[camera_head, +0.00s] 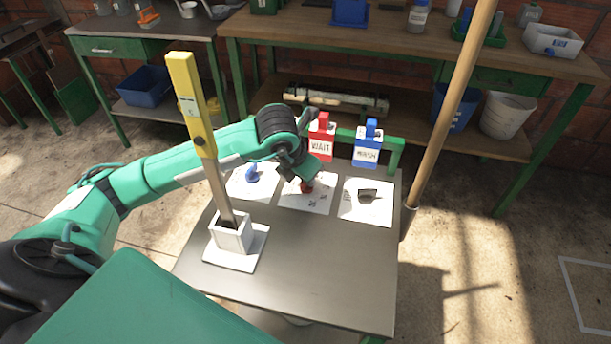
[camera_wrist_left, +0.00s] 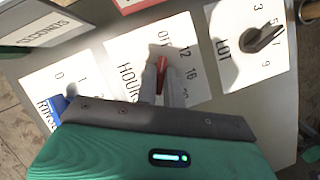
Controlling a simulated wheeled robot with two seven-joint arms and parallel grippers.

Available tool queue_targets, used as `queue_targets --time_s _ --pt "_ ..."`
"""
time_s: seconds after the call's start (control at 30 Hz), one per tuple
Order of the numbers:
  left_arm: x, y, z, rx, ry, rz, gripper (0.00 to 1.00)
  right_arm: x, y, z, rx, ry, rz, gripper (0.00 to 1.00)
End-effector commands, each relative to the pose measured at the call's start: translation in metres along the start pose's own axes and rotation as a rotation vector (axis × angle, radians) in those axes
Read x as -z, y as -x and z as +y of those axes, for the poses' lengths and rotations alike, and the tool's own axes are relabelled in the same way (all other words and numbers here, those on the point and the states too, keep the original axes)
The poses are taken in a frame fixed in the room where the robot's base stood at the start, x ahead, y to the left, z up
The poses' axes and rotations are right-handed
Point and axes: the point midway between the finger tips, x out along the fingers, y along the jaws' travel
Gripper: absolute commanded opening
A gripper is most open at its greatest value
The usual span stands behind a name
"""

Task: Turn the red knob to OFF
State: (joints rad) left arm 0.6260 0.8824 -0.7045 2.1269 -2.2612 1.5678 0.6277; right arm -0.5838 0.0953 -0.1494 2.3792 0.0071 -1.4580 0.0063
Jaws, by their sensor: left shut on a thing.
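The red knob (camera_wrist_left: 161,73) sits on a white plate marked HOURS (camera_wrist_left: 125,62) in the left wrist view. Letters that look like OFF, then 12 and 16, stand along the plate's upper and right side. My left gripper (camera_wrist_left: 162,88) has its two grey fingers on either side of the knob, shut on it. The knob's visible red end points up toward the OFF letters; its exact setting is partly hidden by the fingers. In the head view my left gripper (camera_head: 305,180) reaches down over the red knob (camera_head: 308,187) on the middle plate. My right gripper is not in view.
A blue knob (camera_head: 252,174) is on the left plate and a dark knob (camera_head: 368,193) on the LOT plate at right. Red WAIT (camera_head: 321,146) and blue WASH (camera_head: 367,155) tags hang behind. A yellow-handled tool (camera_head: 190,104) stands upright in a white holder (camera_head: 233,233) near my forearm.

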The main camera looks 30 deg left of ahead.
Motion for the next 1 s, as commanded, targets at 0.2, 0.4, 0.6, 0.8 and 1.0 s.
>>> queue_targets --time_s 0.2,0.4,0.6,0.8,1.0 --pt "-0.001 0.001 0.001 -0.001 0.002 -0.002 0.11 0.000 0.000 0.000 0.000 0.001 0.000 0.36" --pt "-0.001 0.001 0.001 -0.001 0.001 -0.001 0.31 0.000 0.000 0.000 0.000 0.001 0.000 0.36" --pt "-0.001 0.001 0.000 0.000 0.000 -0.001 0.31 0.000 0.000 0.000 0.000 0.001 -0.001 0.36" --pt "-0.002 0.024 0.001 -0.001 0.000 -0.004 0.31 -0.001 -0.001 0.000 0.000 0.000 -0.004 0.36" --pt "-0.002 0.070 0.001 -0.001 -0.001 -0.005 0.31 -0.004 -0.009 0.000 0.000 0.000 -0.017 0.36"
